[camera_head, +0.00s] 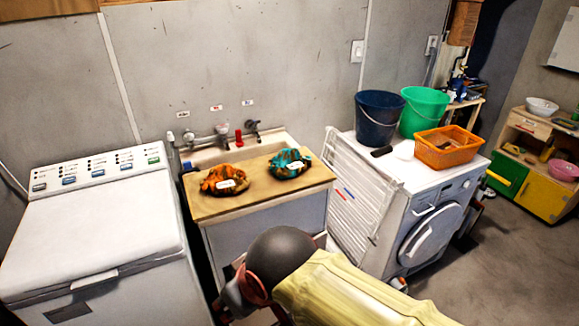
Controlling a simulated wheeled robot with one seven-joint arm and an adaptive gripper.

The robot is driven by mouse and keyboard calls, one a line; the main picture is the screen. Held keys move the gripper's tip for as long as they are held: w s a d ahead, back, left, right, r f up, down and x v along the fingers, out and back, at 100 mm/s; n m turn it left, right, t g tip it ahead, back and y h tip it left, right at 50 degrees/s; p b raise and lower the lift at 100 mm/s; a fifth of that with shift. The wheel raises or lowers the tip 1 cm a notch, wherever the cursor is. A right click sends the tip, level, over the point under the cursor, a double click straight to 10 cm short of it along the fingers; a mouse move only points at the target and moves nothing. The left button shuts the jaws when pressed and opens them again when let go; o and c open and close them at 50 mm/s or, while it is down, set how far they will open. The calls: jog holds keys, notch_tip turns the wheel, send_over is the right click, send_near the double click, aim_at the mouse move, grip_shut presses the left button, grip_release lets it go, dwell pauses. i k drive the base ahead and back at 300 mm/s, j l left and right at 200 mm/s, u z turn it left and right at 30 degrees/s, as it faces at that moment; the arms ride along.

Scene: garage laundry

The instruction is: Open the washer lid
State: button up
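The washer (110,305) is a white top-loading machine at the left. Its flat white lid (95,235) is down on the machine, with a control panel of several buttons (98,165) behind it. My arm reaches in from the bottom right, in front of the sink cabinet. My gripper (222,303) is at the arm's end, low and just right of the washer's front right side, apart from the lid as far as I can see. Its fingers are small, dark and partly cut off by the lower edge, so their opening is unclear.
A sink cabinet with a wooden board (262,203) stands right of the washer, bearing an orange cloth bundle (222,180) and a teal one (290,163). A front-loading machine (432,225) carries a blue bucket (379,118), a green bucket (424,111) and an orange basket (447,147). Floor is clear at the right.

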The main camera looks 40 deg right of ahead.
aim_at(83, 238)
jog(key=i+l+z, duration=0.15)
jog(key=i+z, duration=0.5)
jog(key=i+u, duration=0.1)
jog(key=u, duration=1.35)
